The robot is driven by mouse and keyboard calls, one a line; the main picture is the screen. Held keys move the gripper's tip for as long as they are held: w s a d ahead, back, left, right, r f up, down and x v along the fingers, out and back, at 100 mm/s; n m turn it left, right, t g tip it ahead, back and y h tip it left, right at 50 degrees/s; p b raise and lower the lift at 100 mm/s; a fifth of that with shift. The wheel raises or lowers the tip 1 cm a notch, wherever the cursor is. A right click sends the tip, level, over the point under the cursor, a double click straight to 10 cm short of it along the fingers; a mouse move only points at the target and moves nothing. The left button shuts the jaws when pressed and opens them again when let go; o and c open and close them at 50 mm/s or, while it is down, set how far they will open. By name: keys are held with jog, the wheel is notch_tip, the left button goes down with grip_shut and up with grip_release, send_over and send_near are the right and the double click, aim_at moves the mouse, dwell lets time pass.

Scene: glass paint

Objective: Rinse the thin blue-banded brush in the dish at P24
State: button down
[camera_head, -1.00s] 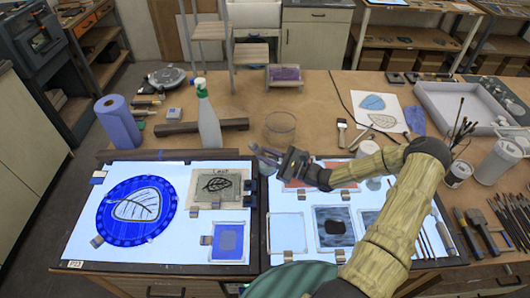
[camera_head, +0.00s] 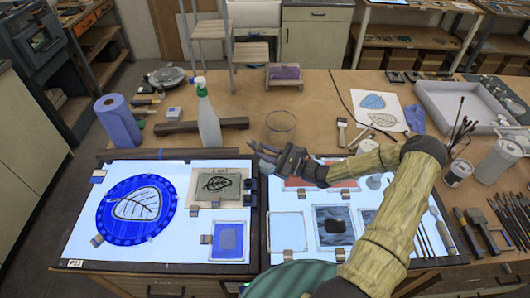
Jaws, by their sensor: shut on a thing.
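A clear round glass dish (camera_head: 281,121) stands on the wooden table just behind the lit panels. My gripper (camera_head: 262,153) is just in front of the dish and slightly left of it, over the back edge between the two panels. Its jaws are shut on a thin thing, consistent with the thin brush. The brush's blue band and its tip are too small to make out. I cannot tell whether the tip touches anything. The P24 label does not show.
The left lit panel (camera_head: 75,225) bears a blue round leaf piece (camera_head: 136,212) and is marked P23. A spray bottle (camera_head: 208,122) stands left of the dish. A dark bar (camera_head: 170,128) lies beside it. A pot of brushes (camera_head: 458,172) stands at right.

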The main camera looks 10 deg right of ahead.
jog(key=shift+s+d+p, duration=0.25)
jog(key=shift+s+p, duration=0.05)
jog(key=shift+s, duration=0.4)
jog(key=shift+w, duration=0.1)
jog(key=shift+w+a, duration=0.25)
jog(key=shift+w, duration=0.4)
jog(key=shift+s, duration=0.2)
jog(key=shift+s+d, duration=0.2)
jog(key=shift+s, duration=0.3)
jog(key=shift+w, duration=0.1)
